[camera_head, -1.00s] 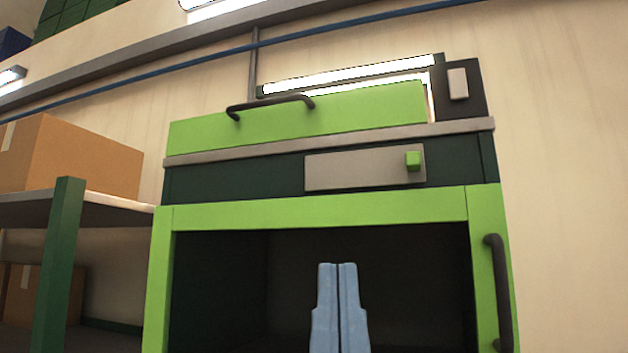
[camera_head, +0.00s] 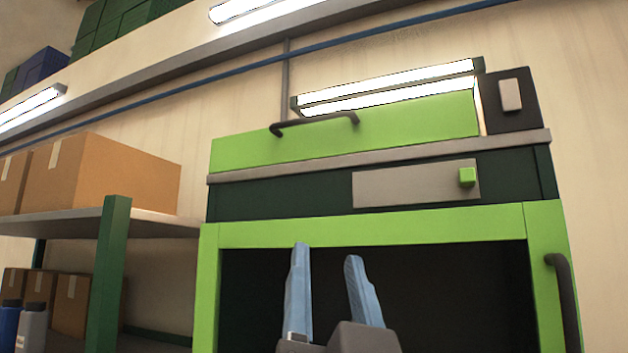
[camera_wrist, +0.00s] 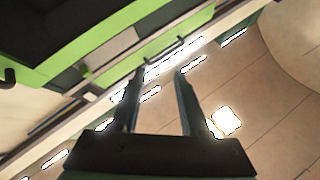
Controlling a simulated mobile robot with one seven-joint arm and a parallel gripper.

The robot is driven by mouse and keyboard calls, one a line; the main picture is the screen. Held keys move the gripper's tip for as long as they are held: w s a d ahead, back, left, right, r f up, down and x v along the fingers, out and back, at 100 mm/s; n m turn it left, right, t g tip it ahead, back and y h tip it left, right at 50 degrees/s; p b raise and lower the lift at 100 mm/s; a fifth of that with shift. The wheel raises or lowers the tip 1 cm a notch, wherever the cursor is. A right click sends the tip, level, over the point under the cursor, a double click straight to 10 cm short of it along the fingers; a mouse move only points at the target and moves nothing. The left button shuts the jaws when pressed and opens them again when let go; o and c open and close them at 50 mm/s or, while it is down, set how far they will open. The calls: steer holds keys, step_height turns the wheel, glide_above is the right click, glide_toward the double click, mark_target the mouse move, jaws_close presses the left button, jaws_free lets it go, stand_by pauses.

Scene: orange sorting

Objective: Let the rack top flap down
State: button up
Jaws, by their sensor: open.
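The rack's top flap (camera_head: 400,122) is a light green panel. It stands raised above the grey top edge of the dark green rack body (camera_head: 280,198). A dark bar handle (camera_head: 314,122) sits on its upper left part. My gripper (camera_head: 327,252) is open and empty, below the flap and in front of the rack's dark opening in the head view. In the wrist view the flap (camera_wrist: 172,33) and its handle (camera_wrist: 165,50) show beyond the open fingers (camera_wrist: 159,71). Nothing is between the fingers, and they appear apart from the flap.
A grey panel with a green knob (camera_head: 467,177) is on the rack front. A dark box with a switch (camera_head: 511,96) stands right of the flap. A vertical handle (camera_head: 565,305) is on the right frame. A shelf (camera_head: 75,221) with cardboard boxes (camera_head: 115,175) stands left.

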steer(key=w+d+r+m+g+y+p, duration=0.3)
steer(key=w+r+m+p, duration=0.15)
steer(key=w+r, duration=0.4)
steer(key=m+g+y+p, duration=0.3)
steer(key=m+g+p, duration=0.1)
steer(key=m, duration=0.1)
glide_toward(314, 118)
steer(key=shift+p+x, duration=4)
steer(key=shift+x, duration=1.45)
jaws_close()
steer(key=shift+g, duration=0.3)
